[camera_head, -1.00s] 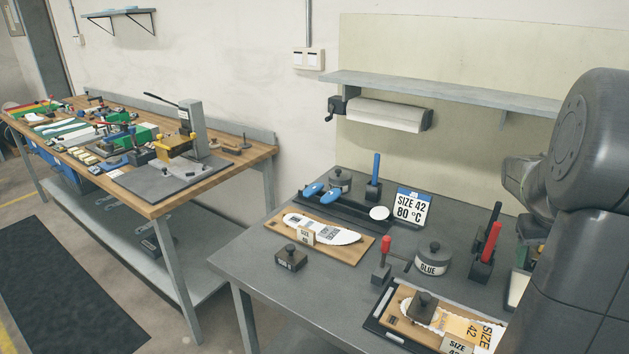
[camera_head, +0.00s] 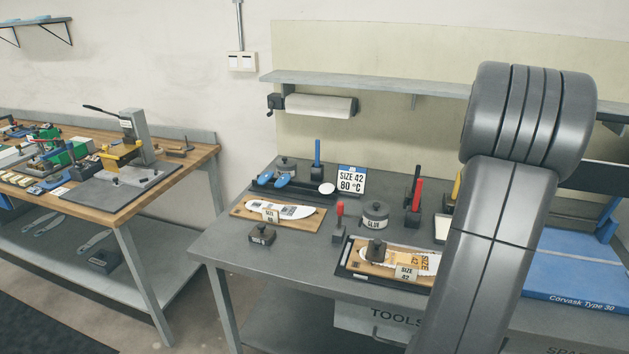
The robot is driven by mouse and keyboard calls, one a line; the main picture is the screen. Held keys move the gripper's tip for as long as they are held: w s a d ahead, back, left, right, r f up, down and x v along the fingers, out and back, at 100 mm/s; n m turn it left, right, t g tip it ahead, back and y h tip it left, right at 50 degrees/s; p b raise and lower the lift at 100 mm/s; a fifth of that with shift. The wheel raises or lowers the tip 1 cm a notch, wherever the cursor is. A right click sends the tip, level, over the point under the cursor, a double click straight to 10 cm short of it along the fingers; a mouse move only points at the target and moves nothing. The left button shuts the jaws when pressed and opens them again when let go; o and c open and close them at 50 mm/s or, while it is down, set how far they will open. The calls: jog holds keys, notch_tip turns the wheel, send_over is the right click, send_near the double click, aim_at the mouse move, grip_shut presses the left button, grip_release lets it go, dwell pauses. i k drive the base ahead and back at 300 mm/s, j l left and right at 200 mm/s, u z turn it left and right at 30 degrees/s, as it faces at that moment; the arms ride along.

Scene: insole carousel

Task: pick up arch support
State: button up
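Two small blue rounded pieces, which look like arch supports, lie on a black plate at the back left of the grey workbench (camera_head: 225,240). One blue piece (camera_head: 283,182) is at the right, the other (camera_head: 265,179) at the left. A white disc (camera_head: 326,189) is at the plate's right end. A sign reading "SIZE 42 80 °C" (camera_head: 351,181) stands beside it. My gripper is out of view; only thick grey links of my arm show at the right, hiding part of the bench.
A wooden board with a white insole (camera_head: 295,211) lies in front of the plate. A glue pot (camera_head: 375,214), red-handled tools and a second board with an insole (camera_head: 416,261) are further right. A wall shelf (camera_head: 370,84) hangs above. A wooden bench (camera_head: 185,165) stands left.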

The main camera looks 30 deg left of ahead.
aim_at(265, 177)
jog(key=j+u, duration=0.15)
jog(key=u, duration=0.25)
jog(key=j+u, duration=0.1)
jog(key=u, duration=0.25)
jog(key=i+j+u, duration=0.1)
jog(key=u, duration=0.3)
jog(key=i+j, duration=1.1)
jog(key=j, duration=0.25)
